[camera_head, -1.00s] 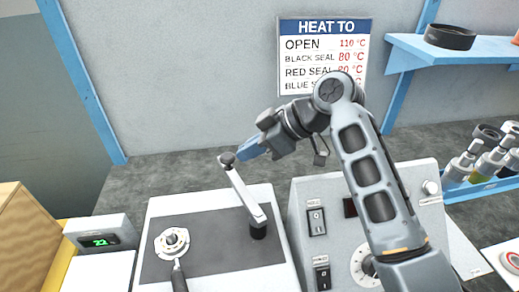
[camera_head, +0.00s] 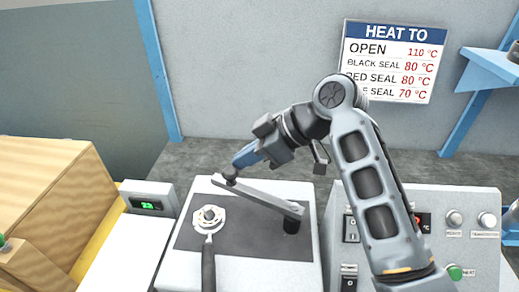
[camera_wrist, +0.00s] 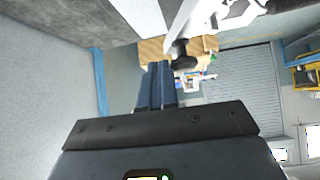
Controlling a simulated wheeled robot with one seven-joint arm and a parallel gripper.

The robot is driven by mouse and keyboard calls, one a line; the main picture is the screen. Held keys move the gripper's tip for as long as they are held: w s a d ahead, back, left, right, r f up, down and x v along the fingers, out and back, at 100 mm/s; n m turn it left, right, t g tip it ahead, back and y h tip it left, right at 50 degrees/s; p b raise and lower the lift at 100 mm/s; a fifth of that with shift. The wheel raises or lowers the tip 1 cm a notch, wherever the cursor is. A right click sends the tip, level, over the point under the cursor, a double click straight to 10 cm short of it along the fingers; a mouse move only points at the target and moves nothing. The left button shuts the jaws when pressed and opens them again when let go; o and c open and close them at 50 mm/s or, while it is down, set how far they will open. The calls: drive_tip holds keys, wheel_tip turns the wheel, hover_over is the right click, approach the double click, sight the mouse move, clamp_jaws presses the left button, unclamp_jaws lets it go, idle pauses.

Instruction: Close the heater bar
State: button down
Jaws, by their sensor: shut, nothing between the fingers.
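The heater bar (camera_head: 262,196) is a flat grey bar on a black pivot post at the right side of the dark-topped white unit (camera_head: 184,258). It lies slantwise above the dark plate, its knobbed free end pointing left and back. My gripper (camera_head: 236,166) is shut and empty, with its blue fingertips right at the dark knob. Whether they touch it I cannot tell. In the wrist view, the shut blue fingers (camera_wrist: 155,85) point away beside a dark knob (camera_wrist: 180,51) and part of the pale bar (camera_wrist: 190,20).
A white ring fitting with a black handle (camera_head: 208,262) sits on the plate's left side, in front of the bar. A display box (camera_head: 148,198) and wooden box (camera_head: 45,195) stand left. A control box (camera_head: 475,257) is at right, partly behind my arm.

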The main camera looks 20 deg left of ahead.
sight(227, 173)
drive_tip(key=shift+s+a+p, duration=0.25)
drive_tip(key=shift+s+a, duration=0.05)
drive_tip(key=shift+s, duration=0.7)
drive_tip(key=shift+s+a+p, duration=0.25)
drive_tip(key=shift+s, duration=0.7)
